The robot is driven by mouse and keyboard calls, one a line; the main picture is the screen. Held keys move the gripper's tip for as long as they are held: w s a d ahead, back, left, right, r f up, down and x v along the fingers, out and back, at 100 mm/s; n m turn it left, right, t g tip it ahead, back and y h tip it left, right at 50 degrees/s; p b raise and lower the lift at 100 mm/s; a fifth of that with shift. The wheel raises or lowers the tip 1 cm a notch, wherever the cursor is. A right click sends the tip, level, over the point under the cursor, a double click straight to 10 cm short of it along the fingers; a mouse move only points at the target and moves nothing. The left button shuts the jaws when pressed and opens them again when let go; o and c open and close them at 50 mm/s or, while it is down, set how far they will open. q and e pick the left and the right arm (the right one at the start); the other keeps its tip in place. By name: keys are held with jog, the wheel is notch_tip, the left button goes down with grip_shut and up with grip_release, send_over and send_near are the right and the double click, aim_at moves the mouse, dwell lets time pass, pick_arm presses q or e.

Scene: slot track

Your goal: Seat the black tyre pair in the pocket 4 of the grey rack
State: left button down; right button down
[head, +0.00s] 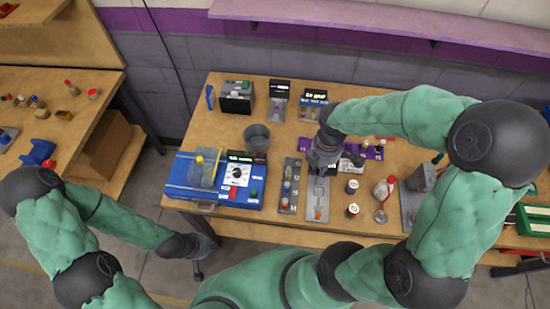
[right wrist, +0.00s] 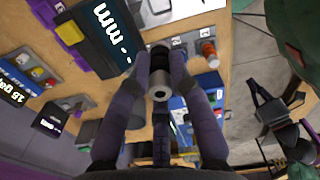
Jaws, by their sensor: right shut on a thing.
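My right gripper (right wrist: 159,78) is shut on a short round piece (right wrist: 160,86) with a pale grey end, a dark hole in it and a darker far part. It is probably the black tyre pair, but I cannot be sure. In the head view my right gripper (head: 325,155) is over the table, above the back end of the grey rack (head: 319,187), and hides the piece. The rack has an orange cylinder (head: 318,213) near its front end, also seen in the right wrist view (right wrist: 209,48). Pocket 4 cannot be made out. My left gripper (head: 203,247) hangs low before the table; its fingers are unclear.
Left of the rack is a darker strip (head: 284,205) with several coloured pieces. A blue machine (head: 227,194) stands further left, a grey cup (head: 256,137) behind. Dark pots (head: 352,186) and a red-capped bottle (head: 385,186) stand right. A purple tray (head: 372,153) lies behind.

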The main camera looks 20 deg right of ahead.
jog(key=w+a+f, duration=0.1)
jog(key=w+f, duration=0.2)
jog(key=w, duration=0.1)
jog(key=w+f+b, duration=0.1)
jog(key=w+f, duration=0.2)
jog(key=w, duration=0.2)
jog(key=w+a+f+b, duration=0.1)
jog(key=w+f, duration=0.2)
jog(key=w, duration=0.1)
jog(key=shift+w+a+f, duration=0.2)
jog(key=shift+a+f, duration=0.05)
jog(key=shift+a, duration=0.1)
jog(key=shift+w+f+b, duration=0.15)
jog(key=shift+f+b, duration=0.05)
jog(key=shift+b, duration=0.1)
jog(key=shift+w+f+b, duration=0.1)
jog(key=shift+f+b, duration=0.25)
jog(key=shift+f, duration=1.2)
jog(key=c, duration=1.1)
grip_release()
jog(key=shift+f, duration=0.15)
jog(key=shift+c, duration=0.2)
